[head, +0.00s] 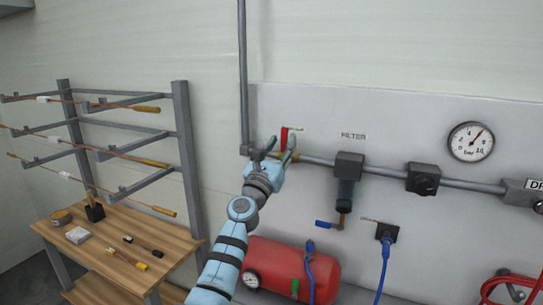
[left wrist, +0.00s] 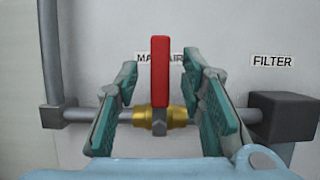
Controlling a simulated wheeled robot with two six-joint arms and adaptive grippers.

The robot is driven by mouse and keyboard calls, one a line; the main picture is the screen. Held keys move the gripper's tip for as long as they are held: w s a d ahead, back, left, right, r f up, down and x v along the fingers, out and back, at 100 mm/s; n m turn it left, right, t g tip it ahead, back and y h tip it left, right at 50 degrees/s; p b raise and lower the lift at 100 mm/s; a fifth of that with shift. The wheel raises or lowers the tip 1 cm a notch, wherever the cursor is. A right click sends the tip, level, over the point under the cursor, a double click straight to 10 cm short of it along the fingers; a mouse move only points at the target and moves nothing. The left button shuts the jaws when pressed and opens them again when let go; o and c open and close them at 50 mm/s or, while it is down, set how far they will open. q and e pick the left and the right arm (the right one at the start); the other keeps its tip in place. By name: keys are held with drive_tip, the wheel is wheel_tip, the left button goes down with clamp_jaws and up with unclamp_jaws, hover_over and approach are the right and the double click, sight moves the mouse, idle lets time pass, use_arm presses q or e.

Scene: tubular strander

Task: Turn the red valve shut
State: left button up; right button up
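The red valve handle (head: 284,138) stands upright on the grey pipe, under a label partly hidden by it. In the left wrist view the red handle (left wrist: 160,70) points straight up from a brass valve body (left wrist: 160,117). My left gripper (head: 281,148) is at the valve. In the left wrist view its two teal fingers (left wrist: 160,92) are spread wide, one on each side of the handle, with a gap on both sides. It holds nothing. My right gripper is in neither view.
The pipe (head: 320,161) runs right to a filter (head: 347,185), a regulator (head: 423,179) and a gauge (head: 471,142). A red tank (head: 318,267) and blue hose (head: 385,265) are below. A wooden bench (head: 190,243) with small tools and a rod rack (head: 186,145) stand left.

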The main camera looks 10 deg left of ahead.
use_arm(q)
drive_tip(key=shift+s+a+f, duration=0.15)
drive_tip(key=shift+s+f, duration=0.15)
drive_tip(key=shift+s, duration=0.25)
drive_tip(key=s+a, duration=0.2)
drive_tip(key=s, duration=1.1)
drive_tip(key=shift+s+a+f, duration=0.15)
drive_tip(key=shift+a+f, duration=0.1)
drive_tip(key=shift+a, duration=0.15)
